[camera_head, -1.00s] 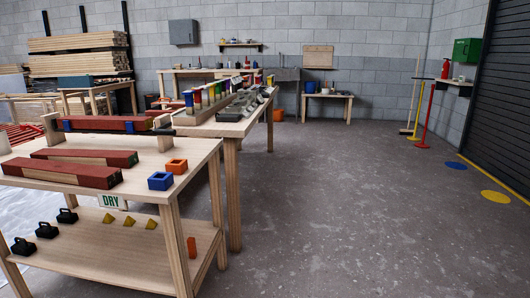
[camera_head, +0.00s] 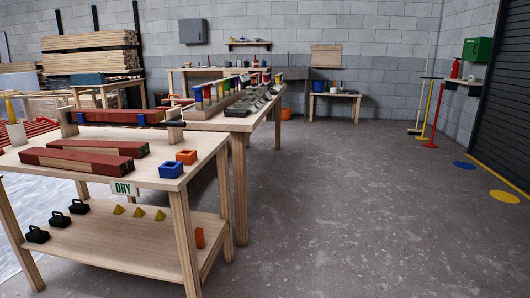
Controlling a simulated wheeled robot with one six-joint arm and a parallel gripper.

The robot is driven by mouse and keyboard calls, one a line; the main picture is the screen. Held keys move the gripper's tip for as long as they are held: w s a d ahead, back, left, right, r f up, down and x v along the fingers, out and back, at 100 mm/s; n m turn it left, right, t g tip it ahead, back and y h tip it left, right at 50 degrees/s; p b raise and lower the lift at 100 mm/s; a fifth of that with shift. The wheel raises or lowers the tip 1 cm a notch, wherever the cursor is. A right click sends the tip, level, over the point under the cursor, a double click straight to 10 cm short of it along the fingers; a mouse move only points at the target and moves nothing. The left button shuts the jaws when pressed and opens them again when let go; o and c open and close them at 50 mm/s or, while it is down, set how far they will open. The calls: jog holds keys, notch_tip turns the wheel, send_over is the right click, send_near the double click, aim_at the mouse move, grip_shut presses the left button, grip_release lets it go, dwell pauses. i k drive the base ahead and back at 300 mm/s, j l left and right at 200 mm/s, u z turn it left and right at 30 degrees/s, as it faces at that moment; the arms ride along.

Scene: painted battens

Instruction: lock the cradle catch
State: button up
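The cradle stands at the back of the near wooden table, with a left wooden upright (camera_head: 67,122) and a right wooden upright (camera_head: 175,135). A dark red batten (camera_head: 122,117) with blue bands lies across it. A black bar (camera_head: 172,124) sticks out at the right upright; it may be the catch, and I cannot tell whether it is locked. My gripper is not in view.
The near table (camera_head: 200,150) also holds two red battens (camera_head: 88,163), a blue block (camera_head: 171,170) and an orange block (camera_head: 187,156). Black weights (camera_head: 60,219) and yellow wedges (camera_head: 138,212) sit on its shelf. Floor (camera_head: 340,200) to the right is clear.

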aim_at(39, 119)
jog(key=u, duration=1.55)
